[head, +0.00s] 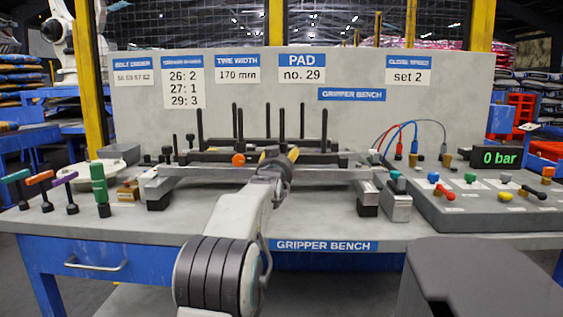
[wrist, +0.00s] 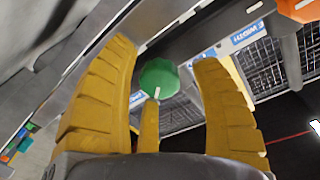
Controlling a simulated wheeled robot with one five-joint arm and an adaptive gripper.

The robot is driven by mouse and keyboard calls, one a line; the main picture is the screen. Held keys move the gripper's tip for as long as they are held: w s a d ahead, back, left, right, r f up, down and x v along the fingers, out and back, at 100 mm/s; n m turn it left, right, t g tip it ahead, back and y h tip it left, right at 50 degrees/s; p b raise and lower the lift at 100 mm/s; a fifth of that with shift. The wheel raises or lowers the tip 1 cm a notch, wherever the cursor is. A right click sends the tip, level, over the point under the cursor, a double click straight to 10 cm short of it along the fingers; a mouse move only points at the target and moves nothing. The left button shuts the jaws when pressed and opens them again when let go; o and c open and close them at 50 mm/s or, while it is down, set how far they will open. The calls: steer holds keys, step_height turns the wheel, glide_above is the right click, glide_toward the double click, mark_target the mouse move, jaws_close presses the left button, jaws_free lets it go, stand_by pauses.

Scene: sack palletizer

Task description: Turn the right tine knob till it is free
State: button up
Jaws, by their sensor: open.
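A green faceted knob (wrist: 158,78) with a white mark shows in the wrist view, on the dark rail of the tine frame. It lies between my yellow fingers, with a gap visible on either side. My gripper (wrist: 164,58) is open and empty around it. In the head view my gripper (head: 280,156) is at the front of the tine frame (head: 205,171) and hides the green knob. An orange knob (head: 238,160) sits left of my gripper on the same frame. It also shows in the wrist view's upper right corner (wrist: 298,8). Upright black tines (head: 324,135) stand behind.
The gripper bench (head: 300,228) holds colored T-handles (head: 40,178) and a green handle (head: 99,185) at the left. A control panel (head: 460,208) with several knobs and a "0 bar" display (head: 498,158) stands at the right. A sign board (head: 150,120) closes the back.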

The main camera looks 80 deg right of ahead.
steer(key=shift+o, duration=0.2)
steer(key=shift+r, duration=0.1)
jaws_close()
stand_by(0.4)
